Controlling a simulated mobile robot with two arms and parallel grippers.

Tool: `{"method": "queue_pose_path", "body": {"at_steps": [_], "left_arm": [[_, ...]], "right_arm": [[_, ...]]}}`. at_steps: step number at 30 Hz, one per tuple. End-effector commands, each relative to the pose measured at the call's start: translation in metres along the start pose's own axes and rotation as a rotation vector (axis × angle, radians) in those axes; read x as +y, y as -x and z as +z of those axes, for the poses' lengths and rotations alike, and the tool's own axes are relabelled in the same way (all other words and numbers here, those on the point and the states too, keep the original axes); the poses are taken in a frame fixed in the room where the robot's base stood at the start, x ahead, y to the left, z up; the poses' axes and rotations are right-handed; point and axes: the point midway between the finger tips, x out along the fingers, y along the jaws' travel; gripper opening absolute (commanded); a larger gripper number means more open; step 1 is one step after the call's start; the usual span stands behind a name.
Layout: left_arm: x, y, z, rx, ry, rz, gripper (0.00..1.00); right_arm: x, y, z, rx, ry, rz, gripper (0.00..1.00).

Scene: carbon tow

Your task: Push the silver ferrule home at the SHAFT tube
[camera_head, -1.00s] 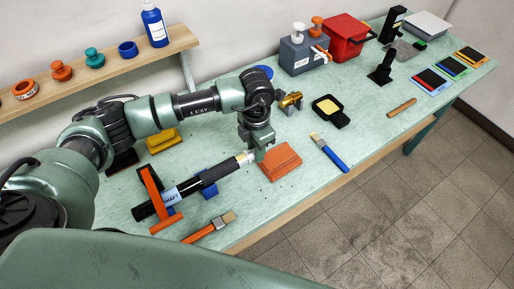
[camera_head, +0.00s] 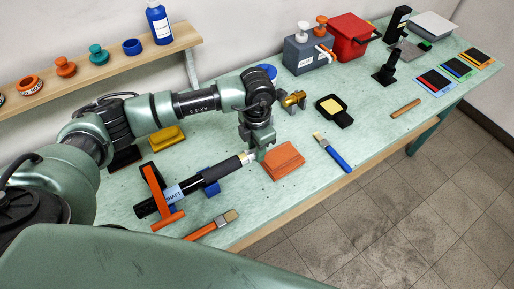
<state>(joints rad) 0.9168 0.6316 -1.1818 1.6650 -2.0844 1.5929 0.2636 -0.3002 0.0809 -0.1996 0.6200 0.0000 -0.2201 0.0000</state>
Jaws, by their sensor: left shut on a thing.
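The black SHAFT tube (camera_head: 192,186) lies on the bench, resting on a blue support (camera_head: 211,187) and under an orange clamp frame (camera_head: 160,200). A label with SHAFT shows on its left part. The silver ferrule (camera_head: 246,157) is at the tube's right end, small and partly hidden by my left gripper (camera_head: 255,156). My left gripper points down at that end and is shut on the ferrule. Whether a gap remains between ferrule and tube is too small to tell. My right gripper is not in view.
An orange-red block (camera_head: 283,162) lies just right of the gripper. A blue-handled brush (camera_head: 333,154) and an orange-handled brush (camera_head: 212,224) lie near the front edge. A gold fitting (camera_head: 293,99) and a black tray with a yellow pad (camera_head: 331,108) stand behind. Bench right of the blue brush is mostly clear.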

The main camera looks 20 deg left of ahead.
Motion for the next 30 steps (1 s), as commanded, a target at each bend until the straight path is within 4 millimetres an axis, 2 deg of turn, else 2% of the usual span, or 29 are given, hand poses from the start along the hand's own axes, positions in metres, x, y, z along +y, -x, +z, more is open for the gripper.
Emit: {"method": "queue_pose_path", "body": {"at_steps": [30], "left_arm": [[0.0002, -0.0002, -0.0077, 0.000, 0.000, 0.000, 0.00]], "right_arm": [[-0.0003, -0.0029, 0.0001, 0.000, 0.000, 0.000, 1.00]]}}
